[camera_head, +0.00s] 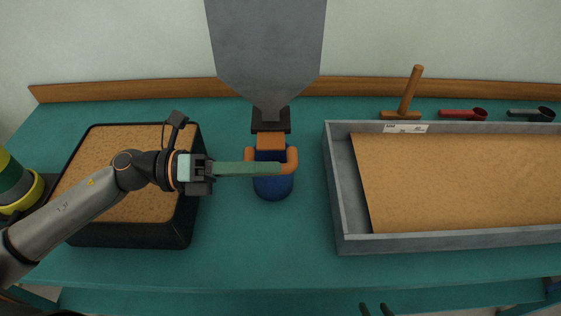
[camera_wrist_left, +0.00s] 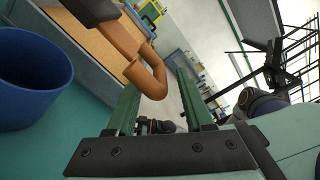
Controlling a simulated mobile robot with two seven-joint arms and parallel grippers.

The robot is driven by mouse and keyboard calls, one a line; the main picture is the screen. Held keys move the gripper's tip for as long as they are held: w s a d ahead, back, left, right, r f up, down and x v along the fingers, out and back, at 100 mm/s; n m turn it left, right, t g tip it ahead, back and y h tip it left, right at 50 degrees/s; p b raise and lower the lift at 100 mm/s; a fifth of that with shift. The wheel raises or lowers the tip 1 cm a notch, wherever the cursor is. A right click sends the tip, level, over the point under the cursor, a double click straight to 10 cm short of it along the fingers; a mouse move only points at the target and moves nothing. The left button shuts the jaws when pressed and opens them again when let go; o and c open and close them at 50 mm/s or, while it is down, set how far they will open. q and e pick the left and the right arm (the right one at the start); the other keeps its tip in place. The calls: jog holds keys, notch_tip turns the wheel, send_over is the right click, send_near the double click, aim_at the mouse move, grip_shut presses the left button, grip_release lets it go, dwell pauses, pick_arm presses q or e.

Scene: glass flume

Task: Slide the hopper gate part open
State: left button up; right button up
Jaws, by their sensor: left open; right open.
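The grey hopper (camera_head: 267,45) stands at the back with a dark outlet collar (camera_head: 271,121) at its bottom. The orange gate handle (camera_head: 270,141) sticks out of the collar and ends in a U-shaped loop, also in the left wrist view (camera_wrist_left: 152,80). My left gripper (camera_head: 278,168) is open, its green fingers reaching to the loop. In the left wrist view the loop shows between the fingertips; I cannot tell whether they touch it. A blue cup (camera_head: 273,187) stands below the handle. My right gripper (camera_head: 375,310) shows only dark fingertips, open, at the bottom edge. How far the gate is open is hidden.
A black tray of sand (camera_head: 128,235) lies under my left arm. A grey flume box (camera_head: 345,205) with a sand bed is on the right. A wooden tool (camera_head: 405,100), a red scoop (camera_head: 463,114) and a grey one (camera_head: 530,113) lie behind it. The front table strip is clear.

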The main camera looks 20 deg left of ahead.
pick_arm(q)
jog(key=shift+p+x, duration=0.3)
jog(key=shift+x, duration=1.15)
jog(key=shift+c, duration=0.3)
jog(key=c, duration=0.8)
jog(key=shift+r, duration=0.1)
grip_shut()
